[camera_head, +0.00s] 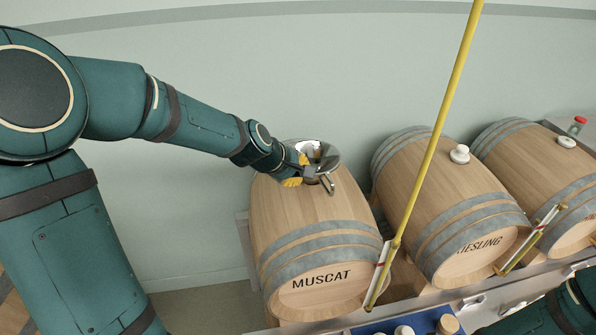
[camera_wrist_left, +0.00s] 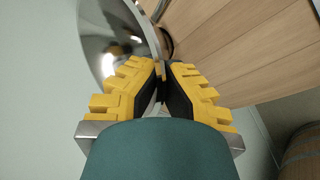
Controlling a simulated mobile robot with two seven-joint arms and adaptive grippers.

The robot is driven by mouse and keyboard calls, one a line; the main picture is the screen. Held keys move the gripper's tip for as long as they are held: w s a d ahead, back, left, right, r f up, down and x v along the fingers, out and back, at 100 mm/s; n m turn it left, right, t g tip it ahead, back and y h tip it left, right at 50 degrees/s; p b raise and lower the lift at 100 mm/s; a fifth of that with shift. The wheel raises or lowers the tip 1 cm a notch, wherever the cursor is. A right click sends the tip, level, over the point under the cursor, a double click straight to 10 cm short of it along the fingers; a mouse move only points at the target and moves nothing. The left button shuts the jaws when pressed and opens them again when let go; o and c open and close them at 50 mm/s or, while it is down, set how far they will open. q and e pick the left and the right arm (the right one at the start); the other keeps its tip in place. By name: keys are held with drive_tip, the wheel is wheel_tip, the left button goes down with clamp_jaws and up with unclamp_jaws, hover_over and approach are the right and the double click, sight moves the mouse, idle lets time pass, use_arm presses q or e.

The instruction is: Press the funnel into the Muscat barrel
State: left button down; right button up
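The Muscat barrel (camera_head: 315,225) lies on its side on a rack, its MUSCAT label facing front. A shiny steel funnel (camera_head: 320,152) is at the top of this barrel, its wide mouth upward; its spout is hidden, so I cannot tell how deep it sits. My left gripper (camera_head: 302,174), with yellow fingers, is at the funnel's front left. My right gripper is not in view.
A Riesling barrel (camera_head: 440,200) with a white bung (camera_head: 460,153) and another barrel (camera_head: 540,165) stand to the right. A long yellow pole (camera_head: 432,150) slants up in front. A blue tray (camera_head: 385,328) with several small items is at the bottom. The wall behind is clear.

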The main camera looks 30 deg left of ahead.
use_arm(q)
drive_tip(key=shift+f+b, duration=0.55)
drive_tip(key=shift+f, duration=0.1)
drive_tip(key=c, duration=1.1)
unclamp_jaws()
drive_tip(key=shift+o, duration=0.2)
drive_tip(key=v, duration=1.2)
